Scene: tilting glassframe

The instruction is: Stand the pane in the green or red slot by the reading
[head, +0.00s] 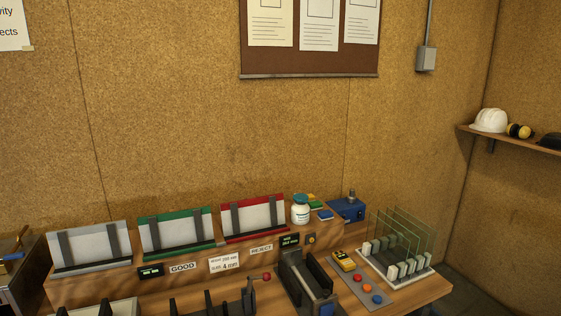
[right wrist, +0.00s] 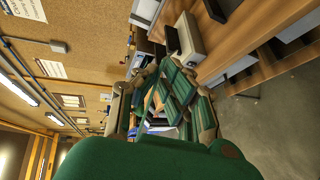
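In the head view a green-framed slot rack (head: 178,231) and a red-framed slot rack (head: 253,218) stand side by side at the back of the bench. Both have white backs and dark uprights. Several clear panes (head: 404,232) stand upright in a white-posted rack (head: 419,277) at the right. A dark channel-shaped fixture (head: 307,285) lies at the front middle, with a small dark display (head: 290,240) behind it; its reading is too small to make out. My left gripper is out of view.
A grey-framed rack (head: 90,246) stands left of the green one. GOOD (head: 183,267), REJECT (head: 262,249) and 4 mm (head: 224,263) signs front the racks. A white jar (head: 300,210), blue device (head: 347,209), yellow meter (head: 343,260) and button plate (head: 368,289) crowd the right.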

